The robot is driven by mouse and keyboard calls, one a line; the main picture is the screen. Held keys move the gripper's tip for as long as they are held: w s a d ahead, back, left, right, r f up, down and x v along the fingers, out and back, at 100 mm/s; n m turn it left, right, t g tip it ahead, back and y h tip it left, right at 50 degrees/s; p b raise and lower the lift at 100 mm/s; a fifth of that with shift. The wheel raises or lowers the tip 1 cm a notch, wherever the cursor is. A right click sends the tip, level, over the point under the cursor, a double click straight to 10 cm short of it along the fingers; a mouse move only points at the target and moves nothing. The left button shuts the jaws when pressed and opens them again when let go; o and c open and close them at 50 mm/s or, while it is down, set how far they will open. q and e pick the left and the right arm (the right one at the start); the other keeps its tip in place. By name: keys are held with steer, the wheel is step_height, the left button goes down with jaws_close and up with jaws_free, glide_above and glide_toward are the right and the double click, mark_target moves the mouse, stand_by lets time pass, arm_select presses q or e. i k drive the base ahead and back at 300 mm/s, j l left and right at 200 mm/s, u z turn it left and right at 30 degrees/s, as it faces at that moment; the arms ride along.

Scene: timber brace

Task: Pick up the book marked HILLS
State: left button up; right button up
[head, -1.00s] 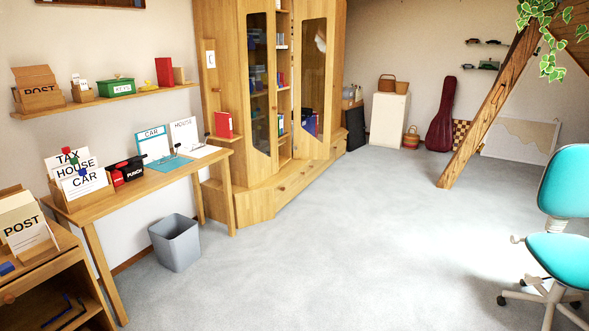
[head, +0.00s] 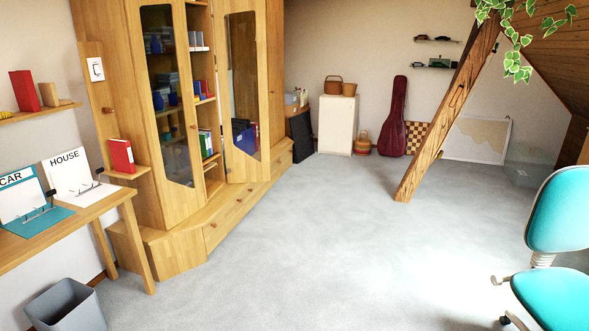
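No readable HILLS marking shows on any book. A red book (head: 120,156) stands upright on a small side shelf of the wooden cabinet (head: 111,60); its lettering is too small to read. Another red book-like block (head: 23,91) stands on the wall shelf at the left edge. Several books stand on the cabinet's middle shelves: grey ones (head: 198,41) high up, and green and white ones (head: 206,143) lower. Blue items (head: 244,137) show behind the right glass door. Neither of my grippers is in view.
The desk (head: 75,227) with the CAR and HOUSE sheets is at left, a grey bin (head: 66,307) below it. A slanted timber brace (head: 447,118) stands at right, a teal chair (head: 558,212) nearer. The grey carpet (head: 300,240) between is clear.

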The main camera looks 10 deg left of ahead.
mark_target(120, 152)
steer(key=i+l, duration=0.1)
steer(key=i, duration=1.65)
steer(key=i+u, duration=0.4)
steer(key=i+l+u, duration=0.25)
steer(key=i+u, duration=0.15)
steer(key=i+l+u, duration=0.35)
steer(key=i, duration=0.15)
steer(key=i+l+u, duration=0.4)
steer(key=k, duration=0.05)
